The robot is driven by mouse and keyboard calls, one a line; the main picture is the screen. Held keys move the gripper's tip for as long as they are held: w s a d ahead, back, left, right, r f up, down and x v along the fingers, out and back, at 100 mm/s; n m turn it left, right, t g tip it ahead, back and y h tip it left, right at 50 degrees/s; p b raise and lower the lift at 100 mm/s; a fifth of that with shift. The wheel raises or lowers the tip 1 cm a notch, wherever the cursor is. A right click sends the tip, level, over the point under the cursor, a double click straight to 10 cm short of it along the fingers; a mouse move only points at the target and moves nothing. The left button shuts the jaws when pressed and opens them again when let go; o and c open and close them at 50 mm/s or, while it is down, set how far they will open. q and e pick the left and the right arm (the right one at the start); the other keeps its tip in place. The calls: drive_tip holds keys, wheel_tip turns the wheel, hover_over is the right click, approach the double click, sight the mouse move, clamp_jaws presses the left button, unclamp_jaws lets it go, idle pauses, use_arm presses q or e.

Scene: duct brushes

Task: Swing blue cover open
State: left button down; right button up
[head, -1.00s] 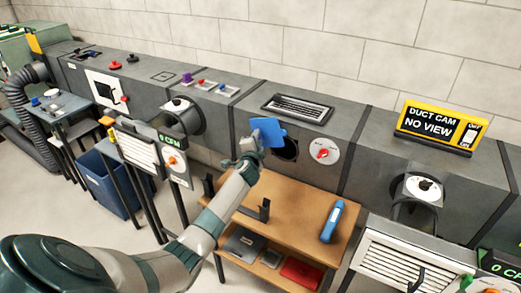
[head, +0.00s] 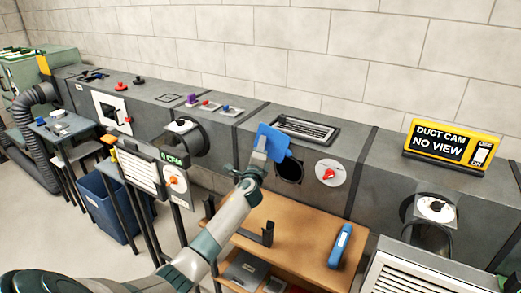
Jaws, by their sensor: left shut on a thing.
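The blue cover (head: 274,140) is a flat plate on the front of the grey duct, swung up and to the left of a dark round opening (head: 290,169). Much of the opening shows. My left gripper (head: 257,161) is shut on the cover at its lower left side, with the arm reaching up from the lower left. The gripper hides part of the cover's edge. My right gripper is not in view.
A white disc with a red knob (head: 328,173) sits right of the opening. A wooden bench (head: 287,222) below carries a blue handheld tool (head: 341,245) and a black bracket (head: 261,234). A yellow "DUCT CAM NO VIEW" display (head: 452,146) stands on the duct.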

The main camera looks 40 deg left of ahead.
use_arm(q)
drive_tip(key=shift+r, duration=0.1)
drive_tip(key=c, duration=1.5)
unclamp_jaws()
drive_tip(key=shift+c, duration=0.2)
drive_tip(key=shift+s+d, duration=0.1)
drive_tip(key=b+v, duration=0.1)
drive_tip(key=v, duration=1.6)
drive_tip(key=shift+b, duration=0.4)
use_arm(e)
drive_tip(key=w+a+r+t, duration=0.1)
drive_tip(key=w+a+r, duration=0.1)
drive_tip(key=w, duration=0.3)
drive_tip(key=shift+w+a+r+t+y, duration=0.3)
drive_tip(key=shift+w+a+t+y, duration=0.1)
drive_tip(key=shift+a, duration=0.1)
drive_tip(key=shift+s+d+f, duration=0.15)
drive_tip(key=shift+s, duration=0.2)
